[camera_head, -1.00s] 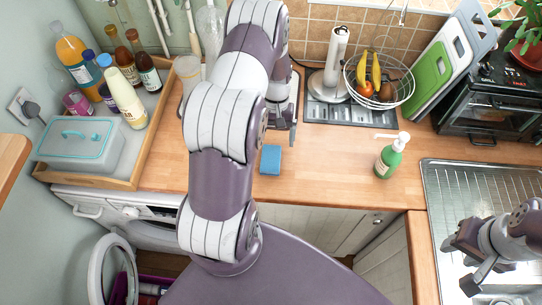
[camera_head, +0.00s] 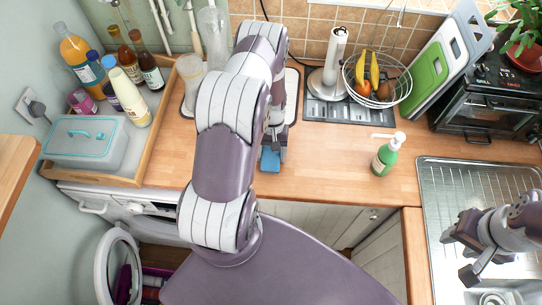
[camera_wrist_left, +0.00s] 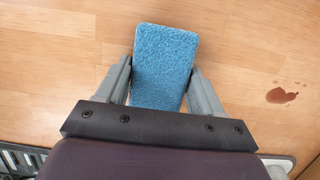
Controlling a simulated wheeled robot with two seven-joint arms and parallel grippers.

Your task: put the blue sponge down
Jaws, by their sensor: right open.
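The blue sponge (camera_head: 270,161) lies on the wooden counter near its front edge, partly hidden by my left gripper (camera_head: 273,150). In the left wrist view the sponge (camera_wrist_left: 165,62) sits between the two fingers of the left gripper (camera_wrist_left: 161,75), its far end reaching past the fingertips. The fingers are at or very near its sides; whether they press on it I cannot tell. My right gripper (camera_head: 458,257) is open and empty over the sink side at the lower right.
A green soap bottle (camera_head: 385,155) stands right of the sponge, with clear counter between. A wooden tray (camera_head: 153,147) with bottles and a grey box is at the left. The sink (camera_head: 470,180) is at the right. A brown stain (camera_wrist_left: 281,95) marks the counter.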

